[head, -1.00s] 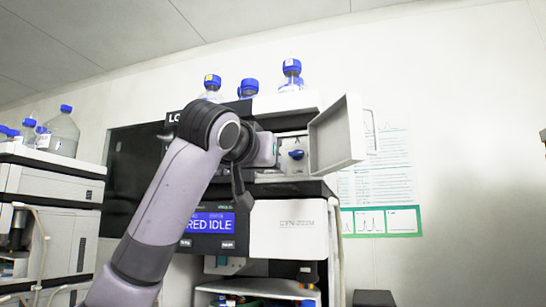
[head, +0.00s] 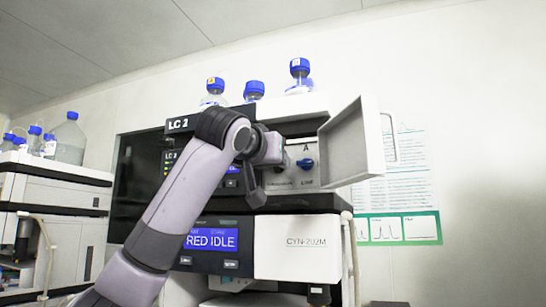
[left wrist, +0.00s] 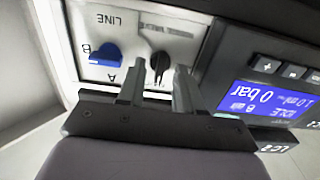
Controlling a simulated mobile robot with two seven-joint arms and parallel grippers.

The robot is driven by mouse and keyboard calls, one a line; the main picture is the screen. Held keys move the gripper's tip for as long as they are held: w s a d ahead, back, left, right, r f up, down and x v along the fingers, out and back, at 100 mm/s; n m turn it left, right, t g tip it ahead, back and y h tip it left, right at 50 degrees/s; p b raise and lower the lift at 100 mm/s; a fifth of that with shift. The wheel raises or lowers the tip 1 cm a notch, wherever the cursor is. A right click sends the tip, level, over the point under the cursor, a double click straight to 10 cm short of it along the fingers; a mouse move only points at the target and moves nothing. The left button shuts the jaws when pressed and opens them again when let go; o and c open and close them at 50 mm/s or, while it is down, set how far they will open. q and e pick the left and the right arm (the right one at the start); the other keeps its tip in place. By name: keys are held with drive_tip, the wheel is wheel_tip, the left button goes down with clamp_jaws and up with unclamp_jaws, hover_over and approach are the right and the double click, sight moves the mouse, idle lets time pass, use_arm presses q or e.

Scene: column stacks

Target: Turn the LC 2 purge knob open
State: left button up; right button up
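The LC 2 unit, with its label (head: 179,124) showing in the head view, has an open compartment with a white panel. In the left wrist view, a black knob (left wrist: 158,66) sits on that panel between and just beyond the fingertips of my left gripper (left wrist: 157,84). The fingers are apart, and I cannot tell whether they touch the knob. A blue knob (left wrist: 104,54) marked A and B sits beside it. The blue knob also shows in the head view (head: 305,163), right of my left gripper (head: 284,150). The black knob is not clear there. My right gripper is out of view.
The compartment's door (head: 350,148) stands open to the right of the panel. The unit's display (left wrist: 262,102) reads 0 bar and IDLE. Blue-capped bottles (head: 254,91) stand on top. Another instrument stack (head: 55,190) stands at the left.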

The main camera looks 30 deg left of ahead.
use_arm(q)
clamp_jaws()
idle(0.3)
drive_tip(key=n+b, duration=0.1)
drive_tip(key=n, duration=0.1)
drive_tip(key=shift+f+n, duration=0.1)
drive_tip(key=shift+n, duration=0.3)
drive_tip(key=n, duration=0.3)
drive_tip(key=shift+n+b, duration=0.3)
drive_tip(key=shift+b, duration=0.1)
drive_tip(key=n, duration=1)
drive_tip(key=shift+a, duration=0.15)
drive_tip(key=shift+n, duration=0.3)
